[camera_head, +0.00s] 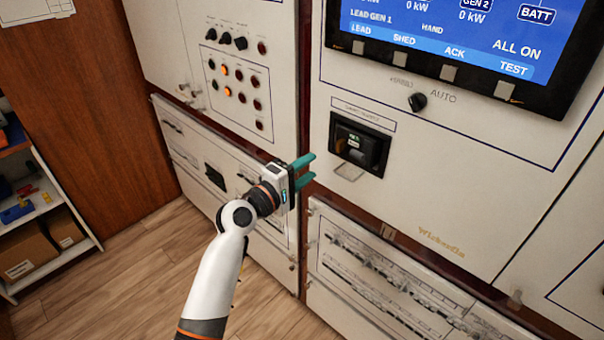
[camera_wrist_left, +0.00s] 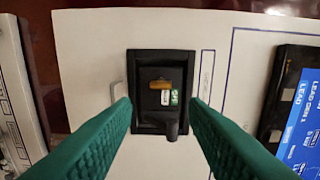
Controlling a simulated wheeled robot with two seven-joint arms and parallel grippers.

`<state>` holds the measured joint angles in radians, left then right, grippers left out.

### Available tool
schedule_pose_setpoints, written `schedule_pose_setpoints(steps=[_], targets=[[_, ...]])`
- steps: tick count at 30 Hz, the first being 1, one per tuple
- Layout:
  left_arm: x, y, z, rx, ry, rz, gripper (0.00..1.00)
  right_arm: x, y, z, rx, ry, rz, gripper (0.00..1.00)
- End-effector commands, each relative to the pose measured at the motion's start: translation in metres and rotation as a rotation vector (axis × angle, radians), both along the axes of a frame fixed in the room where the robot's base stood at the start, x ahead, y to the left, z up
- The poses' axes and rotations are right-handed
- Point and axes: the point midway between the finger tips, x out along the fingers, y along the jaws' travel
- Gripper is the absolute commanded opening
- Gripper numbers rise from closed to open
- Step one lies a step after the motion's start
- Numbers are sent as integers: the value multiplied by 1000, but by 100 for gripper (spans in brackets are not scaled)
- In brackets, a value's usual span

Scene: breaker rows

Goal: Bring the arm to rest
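My left gripper (camera_head: 304,171) has teal fingers, held apart with nothing between them. In the head view it is in front of the panels, left of and a little below a black recessed breaker (camera_head: 357,147). In the left wrist view the breaker (camera_wrist_left: 162,92) lies straight ahead, between and beyond the open fingers (camera_wrist_left: 163,125). It has a tan piece at one end and a dark lever at the other. I see a gap between the fingers and the breaker in the head view. My right gripper is not in view.
A blue screen (camera_head: 460,35) and a black rotary knob (camera_head: 417,101) are on the panel at right. Knobs and lamps (camera_head: 227,92) fill the left panel. Drawer-like lower panels (camera_head: 380,290) stand below. A shelf with boxes (camera_head: 28,250) is at far left. Wooden floor (camera_head: 130,290) is clear.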

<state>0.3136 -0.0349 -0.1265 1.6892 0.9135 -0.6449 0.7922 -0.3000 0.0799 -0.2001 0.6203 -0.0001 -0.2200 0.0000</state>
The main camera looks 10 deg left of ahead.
Motion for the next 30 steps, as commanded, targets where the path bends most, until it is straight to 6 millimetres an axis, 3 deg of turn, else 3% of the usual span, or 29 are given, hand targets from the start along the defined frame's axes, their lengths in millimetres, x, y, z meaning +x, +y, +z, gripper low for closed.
schedule_pose_setpoints(steps=[6,20,23,25,30], targets=[[-9,6,0,1,0,-1,40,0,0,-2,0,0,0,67],[-9,7,-7,11,8,3,40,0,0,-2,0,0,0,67],[-7,10,-38,60,41,23,40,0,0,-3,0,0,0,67],[-8,15,-77,128,80,44,40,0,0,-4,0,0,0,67],[-29,33,-202,370,197,76,40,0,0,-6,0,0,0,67]])
